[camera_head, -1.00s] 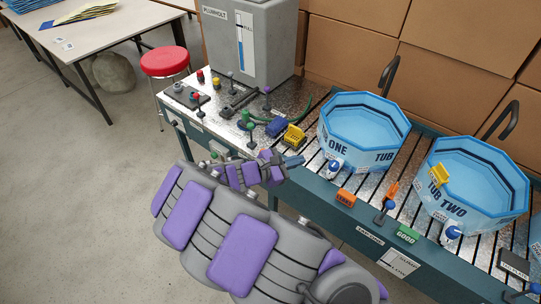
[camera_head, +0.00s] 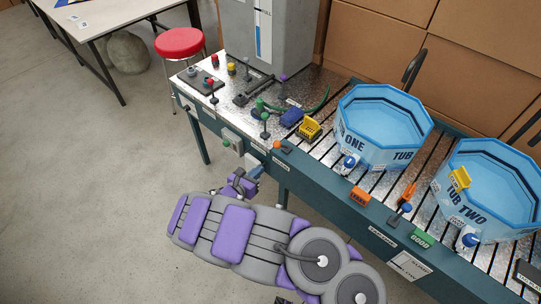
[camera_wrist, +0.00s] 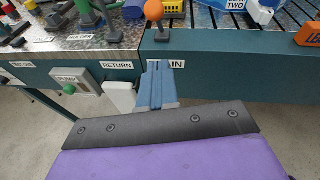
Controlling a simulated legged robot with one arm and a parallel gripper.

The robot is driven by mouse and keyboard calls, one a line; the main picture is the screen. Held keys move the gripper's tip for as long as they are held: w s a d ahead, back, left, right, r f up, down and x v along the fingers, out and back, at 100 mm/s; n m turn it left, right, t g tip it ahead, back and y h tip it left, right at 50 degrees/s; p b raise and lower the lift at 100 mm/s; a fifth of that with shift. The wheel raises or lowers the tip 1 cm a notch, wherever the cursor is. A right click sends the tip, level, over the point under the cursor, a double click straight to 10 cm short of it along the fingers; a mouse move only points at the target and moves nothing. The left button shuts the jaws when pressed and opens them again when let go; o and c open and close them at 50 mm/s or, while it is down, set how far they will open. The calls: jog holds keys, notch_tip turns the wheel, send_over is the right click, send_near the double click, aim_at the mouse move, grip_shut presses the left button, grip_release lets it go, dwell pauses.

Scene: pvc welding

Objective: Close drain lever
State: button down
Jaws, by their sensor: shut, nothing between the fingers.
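An orange ball-topped lever (camera_wrist: 154,10) stands at the table's front edge in the wrist view, above a label reading "...AIN", partly hidden by my fingers. It appears as a small orange spot (camera_head: 277,145) in the head view. My gripper (camera_wrist: 157,68) is shut and empty. Its blue-grey fingers point at the table's front face, just below the orange knob in the picture. In the head view my gripper (camera_head: 257,170) is in front of the table edge, lower in the picture than the orange knob. I cannot tell whether it touches anything.
Tub one (camera_head: 383,125) and tub two (camera_head: 488,190) stand on the slatted table. A green pump button (camera_wrist: 68,88) and a "RETURN" label (camera_wrist: 117,66) are left of my fingers. A yellow clip (camera_head: 310,128) and several levers stand on the tabletop. Open floor lies left.

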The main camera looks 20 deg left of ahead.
jog(key=w+d+b, duration=0.1)
jog(key=w+b, duration=0.1)
jog(key=w, duration=0.6)
jog(key=shift+w+d+r, duration=0.3)
jog(key=shift+d, duration=0.05)
